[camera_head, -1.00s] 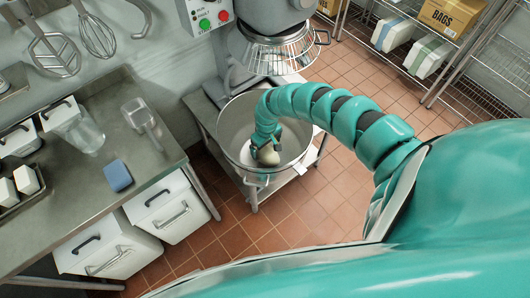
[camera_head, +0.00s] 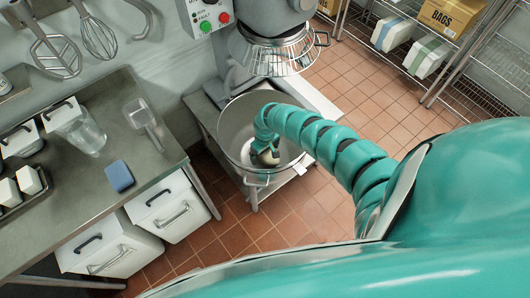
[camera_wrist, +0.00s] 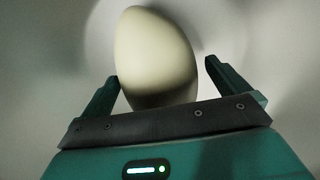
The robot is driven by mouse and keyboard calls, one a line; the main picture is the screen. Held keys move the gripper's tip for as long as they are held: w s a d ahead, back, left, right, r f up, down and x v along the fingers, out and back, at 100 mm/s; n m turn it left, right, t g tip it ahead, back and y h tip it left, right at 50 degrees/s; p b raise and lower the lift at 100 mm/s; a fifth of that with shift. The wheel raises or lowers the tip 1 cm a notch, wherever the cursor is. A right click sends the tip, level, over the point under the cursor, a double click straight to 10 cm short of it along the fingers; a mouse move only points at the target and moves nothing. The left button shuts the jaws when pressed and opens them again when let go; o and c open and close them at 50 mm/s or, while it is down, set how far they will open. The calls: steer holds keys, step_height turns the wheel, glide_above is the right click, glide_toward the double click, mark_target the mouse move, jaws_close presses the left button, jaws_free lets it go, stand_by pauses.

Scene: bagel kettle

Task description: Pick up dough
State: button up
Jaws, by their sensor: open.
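The dough (camera_wrist: 156,58) is a smooth, pale, egg-shaped lump. In the wrist view it stands between the two fingers of my gripper (camera_wrist: 160,82), which are spread apart, with a gap on the right side; whether the left finger touches it I cannot tell. In the head view the dough (camera_head: 268,157) shows as a small pale patch below my gripper (camera_head: 266,146), inside the large steel mixing bowl (camera_head: 232,125). My arm reaches down into the bowl and hides part of its inside.
The mixer (camera_head: 275,45) with its wire guard rises behind the bowl. A steel counter (camera_head: 75,195) at left holds a blue sponge (camera_head: 118,176), a scoop and containers. White bins (camera_head: 165,205) stand under it. Wire shelves (camera_head: 480,60) are at upper right. Tiled floor is open at right.

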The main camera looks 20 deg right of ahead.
steer(key=c, duration=1.7)
steer(key=shift+c, duration=0.2)
steer(key=shift+w+r, duration=0.1)
steer(key=shift+r, duration=0.05)
steer(key=shift+w+r, duration=0.15)
steer(key=shift+r, duration=0.35)
step_height(320, 180, up, 6)
steer(key=shift+d+r+b, duration=0.1)
steer(key=shift+d+b, duration=0.05)
steer(key=shift+b, duration=0.25)
steer(key=shift+r, duration=1.15)
step_height(320, 180, up, 12)
steer(key=p, duration=1.1)
steer(key=shift+s, duration=0.2)
